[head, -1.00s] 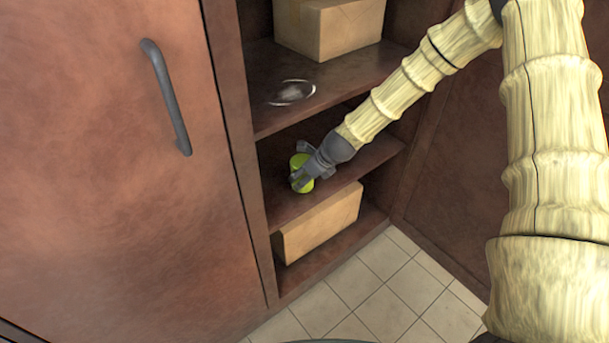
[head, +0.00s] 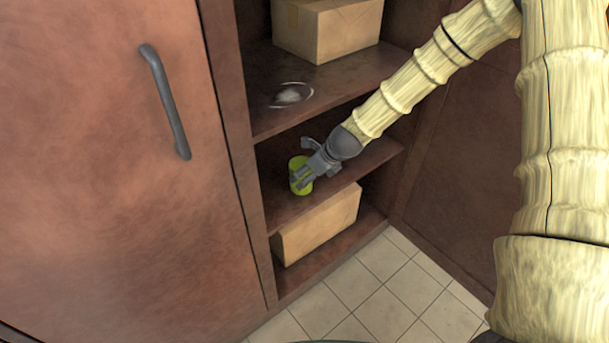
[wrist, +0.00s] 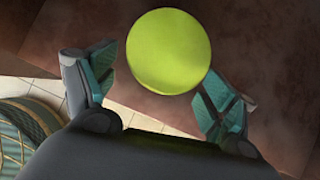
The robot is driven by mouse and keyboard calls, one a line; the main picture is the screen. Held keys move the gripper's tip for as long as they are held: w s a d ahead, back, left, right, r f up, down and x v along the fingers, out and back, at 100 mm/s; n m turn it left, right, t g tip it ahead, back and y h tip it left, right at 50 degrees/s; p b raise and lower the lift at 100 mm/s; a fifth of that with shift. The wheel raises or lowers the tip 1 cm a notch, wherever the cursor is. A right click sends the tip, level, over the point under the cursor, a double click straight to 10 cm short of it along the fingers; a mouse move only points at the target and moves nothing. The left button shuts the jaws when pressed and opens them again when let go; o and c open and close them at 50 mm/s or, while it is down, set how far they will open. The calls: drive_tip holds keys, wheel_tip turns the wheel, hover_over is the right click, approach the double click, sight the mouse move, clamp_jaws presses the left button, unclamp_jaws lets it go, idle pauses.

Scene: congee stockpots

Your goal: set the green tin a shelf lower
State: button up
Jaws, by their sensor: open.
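The green tin (head: 298,167) stands on the middle visible shelf (head: 285,206), near its front left part. In the wrist view the tin's round yellow-green top (wrist: 168,51) lies just beyond my gripper (wrist: 157,92). The gripper's two fingers are spread, one on each side, with a gap to the tin. In the head view my gripper (head: 306,172) reaches in from the right and hides part of the tin.
The shelf above (head: 335,84) carries a cardboard box (head: 328,32) and a pale ringed mark or dish (head: 291,95). Another cardboard box (head: 318,225) sits on the shelf below. A closed door with a handle (head: 165,100) is at left.

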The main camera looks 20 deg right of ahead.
drive_tip(key=p+v, duration=0.1)
drive_tip(key=v, duration=0.7)
drive_tip(key=s+a+f+n+g+h, duration=0.2)
drive_tip(key=s+f+n+g+h, duration=0.1)
drive_tip(key=s+f+n, duration=1.45)
drive_tip(key=s+a+f+n+g, duration=0.1)
drive_tip(key=s+f+n, duration=0.3)
drive_tip(key=s, duration=0.7)
drive_tip(key=s+a+f+n+g, duration=0.1)
drive_tip(key=s+f+n, duration=0.4)
drive_tip(key=s+n, duration=0.3)
drive_tip(key=s, duration=0.3)
drive_tip(key=shift+a+f+g, duration=0.15)
drive_tip(key=shift+f+g, duration=0.15)
drive_tip(key=shift+s, duration=0.1)
